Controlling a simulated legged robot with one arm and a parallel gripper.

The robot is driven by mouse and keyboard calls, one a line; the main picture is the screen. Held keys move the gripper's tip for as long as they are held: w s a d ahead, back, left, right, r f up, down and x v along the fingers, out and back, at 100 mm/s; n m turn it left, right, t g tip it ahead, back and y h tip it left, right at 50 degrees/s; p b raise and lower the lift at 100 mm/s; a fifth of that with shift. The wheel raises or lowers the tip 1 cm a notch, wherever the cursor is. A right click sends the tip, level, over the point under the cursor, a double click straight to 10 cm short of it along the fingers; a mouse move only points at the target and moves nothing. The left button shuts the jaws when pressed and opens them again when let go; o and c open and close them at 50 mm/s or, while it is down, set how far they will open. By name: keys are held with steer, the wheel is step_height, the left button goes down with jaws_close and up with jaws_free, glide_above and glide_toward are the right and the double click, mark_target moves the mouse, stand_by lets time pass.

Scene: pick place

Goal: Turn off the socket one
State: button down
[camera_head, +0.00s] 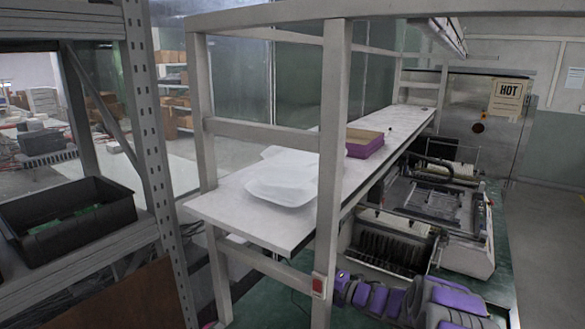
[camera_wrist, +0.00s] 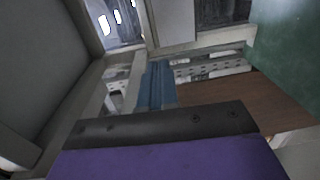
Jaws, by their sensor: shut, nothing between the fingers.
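A small red and white switch box (camera_head: 319,285), which looks like the socket, is fixed low on the near post of the white bench frame in the head view. My purple and grey arm reaches in from the lower right. My gripper (camera_head: 344,284) is at its left end, just right of the box. It is shut and empty. I cannot tell whether it touches the box. In the wrist view a dark bar and a purple part of mine fill the bottom, and the socket cannot be made out.
The white bench (camera_head: 245,212) holds a clear plastic tray (camera_head: 285,178) and a purple-sided box (camera_head: 365,143). A black bin (camera_head: 68,216) sits on the left rack. Machinery (camera_head: 435,205) stands behind my arm. Frame posts and rails surround the socket.

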steer(key=w+d+r+m+t+h, duration=0.3)
steer(key=d+r+m+h, duration=0.3)
steer(key=r+m+h, duration=0.15)
steer(key=s+d+r+m+g+h, duration=0.2)
steer(key=s+d+r+m+h, duration=0.1)
steer(key=s+d+m+h, duration=0.55)
steer(key=s+a+f+m+g, duration=0.1)
steer(key=s+m+g, duration=0.3)
steer(key=s, duration=1.2)
steer(key=s+a+f+m+g+y, duration=0.1)
steer(key=s+a+m+g, duration=0.2)
steer(key=s, duration=1.3)
steer(key=s+a+f+m+g, duration=0.1)
steer(key=s+m+g, duration=0.4)
steer(key=s, duration=1.1)
steer(key=shift+s+a+m+g+y, duration=0.3)
steer(key=shift+a+m, duration=0.15)
steer(key=shift+m, duration=0.15)
steer(key=shift+w+d, duration=0.1)
steer(key=shift+w, duration=0.05)
